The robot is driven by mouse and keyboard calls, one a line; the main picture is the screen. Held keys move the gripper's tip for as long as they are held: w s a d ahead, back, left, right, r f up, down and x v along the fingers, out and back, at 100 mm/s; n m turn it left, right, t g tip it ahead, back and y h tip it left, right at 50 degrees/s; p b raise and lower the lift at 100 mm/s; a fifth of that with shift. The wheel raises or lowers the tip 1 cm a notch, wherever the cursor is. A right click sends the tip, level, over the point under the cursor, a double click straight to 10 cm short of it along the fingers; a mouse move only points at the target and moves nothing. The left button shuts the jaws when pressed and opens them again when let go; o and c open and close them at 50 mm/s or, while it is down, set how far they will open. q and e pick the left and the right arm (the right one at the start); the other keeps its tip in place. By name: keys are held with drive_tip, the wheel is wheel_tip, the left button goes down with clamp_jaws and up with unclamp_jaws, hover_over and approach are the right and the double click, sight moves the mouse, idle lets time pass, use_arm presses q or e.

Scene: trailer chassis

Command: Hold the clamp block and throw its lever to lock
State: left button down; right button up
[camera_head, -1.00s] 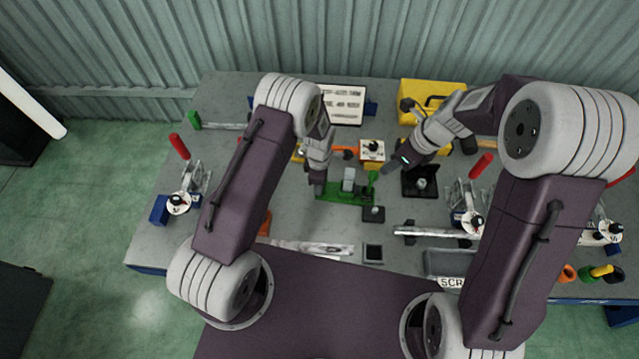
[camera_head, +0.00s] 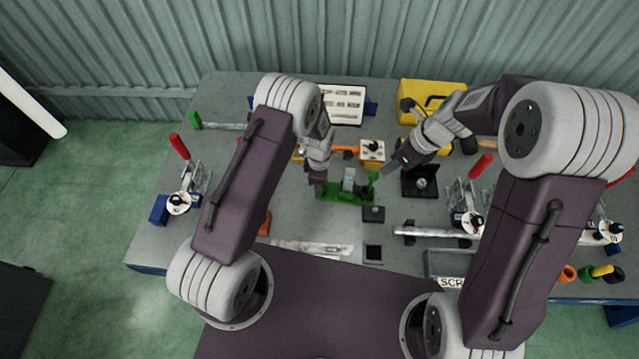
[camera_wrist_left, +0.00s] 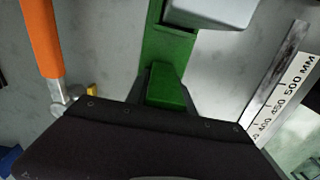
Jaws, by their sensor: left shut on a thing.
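The clamp block is a green base (camera_head: 345,196) with a grey block (camera_head: 348,178) on it, near the middle of the bench. A small green upright part stands at its right end; I cannot tell if it is the lever. My left gripper (camera_head: 318,188) is at the left end of the base. In the left wrist view its fingers (camera_wrist_left: 165,95) are shut on the green end (camera_wrist_left: 165,85), and the grey block (camera_wrist_left: 210,10) shows at the top. My right gripper (camera_head: 388,169) is beyond the right end, apart from the block; its jaws are too small to read.
A dark square fixture (camera_head: 420,182) lies right of the block, and a small dark block (camera_head: 373,214) in front. A white box with a black knob (camera_head: 372,150) stands behind. An orange-handled tool (camera_wrist_left: 42,38) and a ruler (camera_wrist_left: 285,90) flank the left gripper.

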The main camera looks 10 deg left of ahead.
drive_tip(key=shift+n, duration=0.3)
clamp_jaws()
drive_tip(key=a+m+h, duration=0.2)
drive_tip(key=a+m, duration=0.2)
drive_tip(key=m, duration=1)
drive_tip(key=a+r+m+g+h, duration=0.1)
drive_tip(key=a+m+h, duration=0.2)
drive_tip(key=m, duration=1.1)
drive_tip(key=shift+w+a+r+m+h, duration=0.3)
drive_tip(key=shift+w+a, duration=0.1)
drive_tip(key=shift+a, duration=0.4)
